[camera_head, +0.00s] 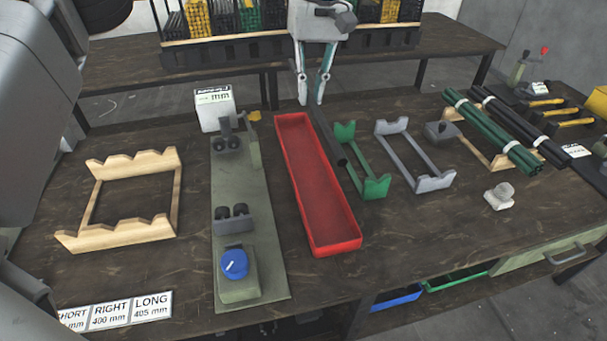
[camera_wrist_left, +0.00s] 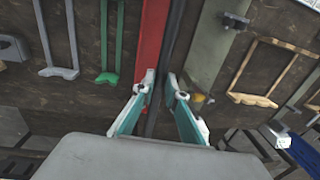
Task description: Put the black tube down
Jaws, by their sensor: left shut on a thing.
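My left gripper (camera_head: 316,97) comes down from the top middle of the head view. It is shut on a black tube (camera_head: 333,146), which slants toward the front between the red tray (camera_head: 358,233) and the green stand (camera_head: 375,190) in that picture. In the left wrist view the tube (camera_wrist_left: 172,55) runs away from the fingertips (camera_wrist_left: 160,92), along the edge of the red tray. The tube seems held above the table; its exact height I cannot tell. My right gripper is in neither view.
A press plate with a blue knob (camera_head: 235,263) is left of the tray, and a wooden stand (camera_head: 125,232) further left. A grey stand (camera_head: 435,183), green tubes (camera_head: 497,138) and other black tubes (camera_head: 515,120) lie to the right. Bins (camera_head: 275,20) line the back table.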

